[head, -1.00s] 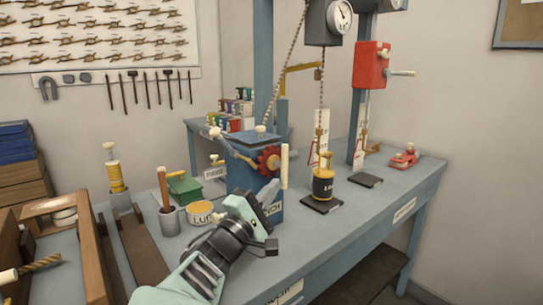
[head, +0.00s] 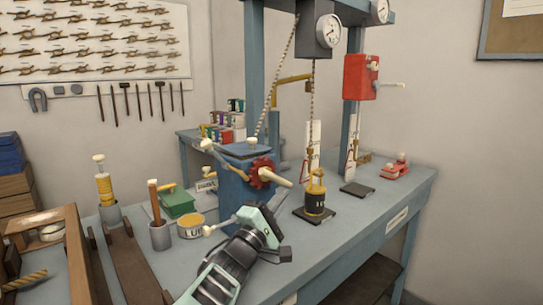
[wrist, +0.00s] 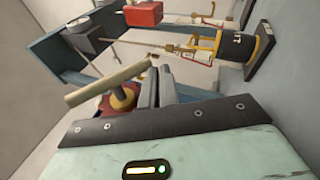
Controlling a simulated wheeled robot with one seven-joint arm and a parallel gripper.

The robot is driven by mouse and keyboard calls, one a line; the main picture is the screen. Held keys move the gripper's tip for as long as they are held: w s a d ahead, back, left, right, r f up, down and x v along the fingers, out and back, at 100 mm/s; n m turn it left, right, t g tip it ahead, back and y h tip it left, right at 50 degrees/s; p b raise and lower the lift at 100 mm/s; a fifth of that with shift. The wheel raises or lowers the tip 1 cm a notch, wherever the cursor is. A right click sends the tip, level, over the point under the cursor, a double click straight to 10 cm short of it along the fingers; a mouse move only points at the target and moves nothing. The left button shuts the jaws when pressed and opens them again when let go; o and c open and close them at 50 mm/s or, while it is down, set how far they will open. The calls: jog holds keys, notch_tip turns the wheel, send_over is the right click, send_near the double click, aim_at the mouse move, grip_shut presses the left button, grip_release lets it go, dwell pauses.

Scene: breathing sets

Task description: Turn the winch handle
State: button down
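The winch is a blue box (head: 235,190) on the bench with a red toothed wheel (head: 262,173) on its face. In the wrist view the cream grip (wrist: 108,80) lies slantwise in front of the red wheel (wrist: 105,108), just left of the fingers. My gripper (head: 268,222) is below and in front of the winch. In the wrist view its grey fingers (wrist: 159,86) stand close together with nothing visible between them. I cannot tell whether a finger touches the grip.
A black weight (head: 315,203) with a yellow top hangs on a chain at a dark plate, right of the winch. A red crank box (head: 360,77) is on the post behind.

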jog(key=shift+w+d+r+t+h, duration=0.3)
jog(key=shift+w+d+r+t, duration=0.4)
jog(key=shift+d, duration=0.25)
jog(key=shift+a+r+n, duration=0.1)
jog(key=shift+r+n, duration=0.05)
jog(key=shift+n, duration=0.15)
dwell(1.2)
